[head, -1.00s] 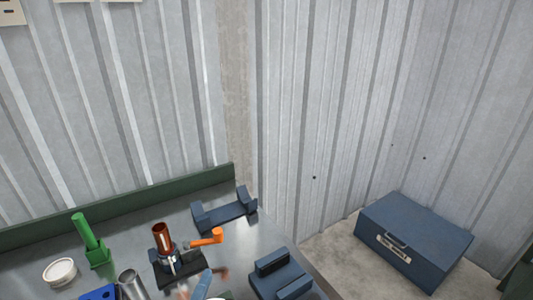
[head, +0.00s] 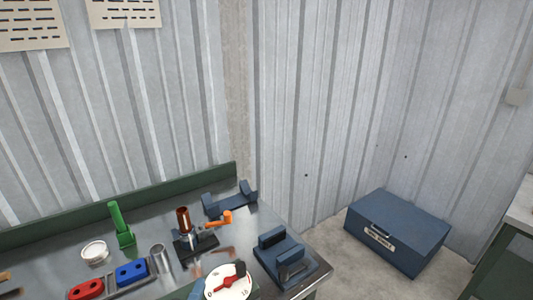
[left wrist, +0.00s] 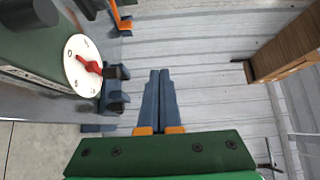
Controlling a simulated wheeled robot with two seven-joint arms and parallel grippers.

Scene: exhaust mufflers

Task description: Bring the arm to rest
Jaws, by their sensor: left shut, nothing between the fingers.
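My left gripper (left wrist: 159,100) shows in the left wrist view. Its two blue-grey fingers lie together with nothing between them, and orange parts sit at their base. The fingers point towards the corrugated wall and appear clear of the bench things. A white dial with a red knob (left wrist: 83,68) on a green housing is left of the fingers; the dial also shows at the bottom of the head view (head: 228,283). I cannot make out either gripper in the head view. My right gripper is in neither view.
On the metal bench stand a copper tube (head: 183,218) in a clamp with an orange handle, a green holder (head: 121,228), a steel cylinder (head: 160,258), a blue block (head: 131,273) and dark blue cradles (head: 285,260). A blue toolbox (head: 398,232) is on the floor at right.

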